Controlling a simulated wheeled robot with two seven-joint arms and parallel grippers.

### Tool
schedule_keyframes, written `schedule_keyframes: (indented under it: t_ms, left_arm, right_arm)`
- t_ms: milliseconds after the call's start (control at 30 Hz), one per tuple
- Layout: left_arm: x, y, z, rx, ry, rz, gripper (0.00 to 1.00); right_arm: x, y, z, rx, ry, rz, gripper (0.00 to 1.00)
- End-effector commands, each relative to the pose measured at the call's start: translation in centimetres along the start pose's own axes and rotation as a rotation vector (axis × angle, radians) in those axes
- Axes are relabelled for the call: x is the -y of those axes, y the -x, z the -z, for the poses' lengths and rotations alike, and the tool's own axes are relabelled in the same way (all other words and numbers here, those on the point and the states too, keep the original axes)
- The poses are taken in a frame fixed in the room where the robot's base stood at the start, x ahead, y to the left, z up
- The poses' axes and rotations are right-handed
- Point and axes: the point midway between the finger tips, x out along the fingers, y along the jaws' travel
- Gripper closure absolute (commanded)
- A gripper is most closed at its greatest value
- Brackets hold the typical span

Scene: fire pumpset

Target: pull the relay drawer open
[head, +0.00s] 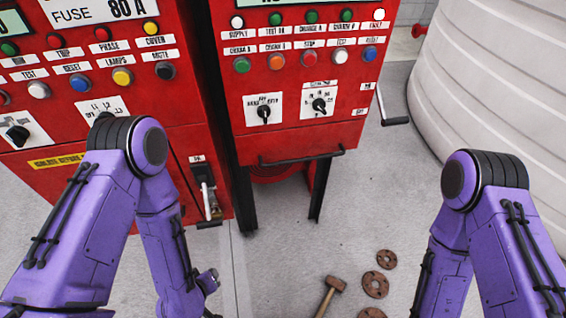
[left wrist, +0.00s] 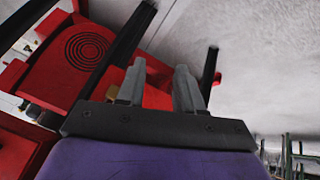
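The middle red cabinet (head: 305,110) carries rows of coloured buttons and two rotary switches. A dark bar handle (head: 302,158) runs along its lower front edge; I see no readable "relay" label, so I cannot confirm it is the relay drawer. My left gripper (left wrist: 158,86) shows in the left wrist view with two grey fingers apart and nothing between them. In that view it is near red housing with a round ringed grille (left wrist: 88,50) and dark legs. My right gripper is outside the frames.
A larger red fuse panel (head: 80,100) stands at left, with a lever (head: 206,195) low on its side. A crank-like handle (head: 391,112) sticks out right of the middle cabinet. A white ribbed tank (head: 490,80) stands right. A hammer (head: 331,293) and rusty flanges (head: 375,284) lie on the floor.

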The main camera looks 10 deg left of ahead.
Motion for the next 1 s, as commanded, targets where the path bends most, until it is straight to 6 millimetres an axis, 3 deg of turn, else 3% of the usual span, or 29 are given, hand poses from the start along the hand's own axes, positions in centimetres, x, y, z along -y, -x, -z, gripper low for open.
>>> schedule_keyframes:
  t_ms: [33,100,200,300,400,467,800,1000]
  left_arm:
    - [-5.1,-3.5,0.6,-0.057,0.076,-0.180,0.64]
    - [-13.2,-4.6,2.7,-0.117,0.200,-0.459,0.64]
    - [-23.0,-2.6,6.2,-0.161,0.363,-0.837,0.64]
    - [-29.0,1.0,8.8,-0.159,0.473,-1.121,0.64]
    - [-31.7,3.6,10.3,-0.146,0.521,-1.260,0.64]
    - [-32.6,4.1,10.9,-0.142,0.528,-1.286,0.64]
    - [-38.8,2.1,13.6,-0.142,0.524,-1.280,0.64]
    - [-40.9,1.2,14.4,-0.141,0.523,-1.277,0.64]
  right_arm:
    - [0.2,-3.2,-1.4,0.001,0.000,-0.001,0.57]
    - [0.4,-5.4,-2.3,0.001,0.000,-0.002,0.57]
    - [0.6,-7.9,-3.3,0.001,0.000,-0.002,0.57]
    - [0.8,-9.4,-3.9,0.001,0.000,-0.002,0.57]
    - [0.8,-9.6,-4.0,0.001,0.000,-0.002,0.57]
    - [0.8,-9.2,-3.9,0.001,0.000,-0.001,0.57]
    - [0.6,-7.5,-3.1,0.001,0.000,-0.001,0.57]
    - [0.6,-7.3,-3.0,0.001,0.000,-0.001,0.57]
